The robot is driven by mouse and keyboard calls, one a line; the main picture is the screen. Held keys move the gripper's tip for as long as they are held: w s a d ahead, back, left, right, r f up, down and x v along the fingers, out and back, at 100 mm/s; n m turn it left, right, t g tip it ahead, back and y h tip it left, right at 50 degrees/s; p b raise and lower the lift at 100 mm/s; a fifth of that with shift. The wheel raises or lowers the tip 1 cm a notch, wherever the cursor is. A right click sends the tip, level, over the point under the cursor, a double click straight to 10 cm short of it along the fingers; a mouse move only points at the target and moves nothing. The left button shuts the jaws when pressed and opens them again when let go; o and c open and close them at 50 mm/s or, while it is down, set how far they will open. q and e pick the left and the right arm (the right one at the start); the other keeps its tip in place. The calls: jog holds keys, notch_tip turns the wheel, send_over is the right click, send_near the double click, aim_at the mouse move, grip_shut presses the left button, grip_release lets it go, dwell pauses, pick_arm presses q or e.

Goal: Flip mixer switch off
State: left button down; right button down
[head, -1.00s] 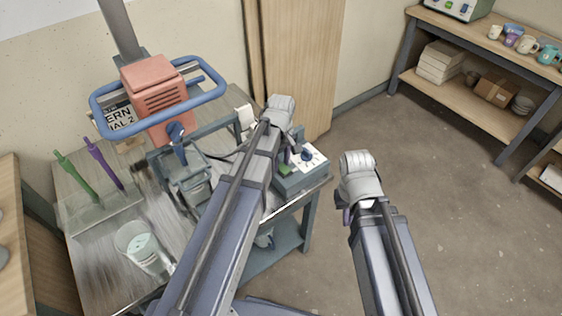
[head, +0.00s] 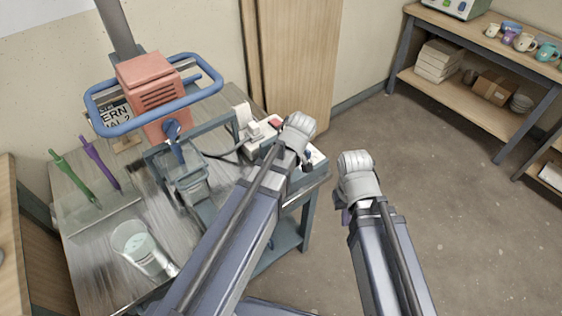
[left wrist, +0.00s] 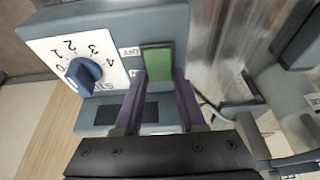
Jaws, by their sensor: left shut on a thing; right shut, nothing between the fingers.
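The mixer (head: 156,90) has a red-orange motor head and a blue ring handle. Its control box (head: 312,176) sits at the table's right edge, partly hidden by my left arm. In the left wrist view the box shows a green switch (left wrist: 158,60) with an OFF label beside it, and a blue dial (left wrist: 82,75) on a numbered white plate. In the head view the left fingers are hidden. My right gripper (head: 345,215) is shut and empty over the floor, mostly hidden by its wrist.
A clear container (head: 143,248) stands at the table's front. A white block with a red part (head: 274,124) lies behind the control box. Shelves with mugs (head: 524,42) stand far right; floor between is clear.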

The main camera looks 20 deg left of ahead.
pick_arm(q)
jog(key=shift+c, duration=2.4)
grip_release()
jog(key=p+v, duration=0.6)
jog(key=shift+r, duration=0.3)
jog(key=shift+s+d+r+p, duration=0.25)
jog(key=shift+r+p, duration=0.3)
jog(key=shift+p, duration=0.15)
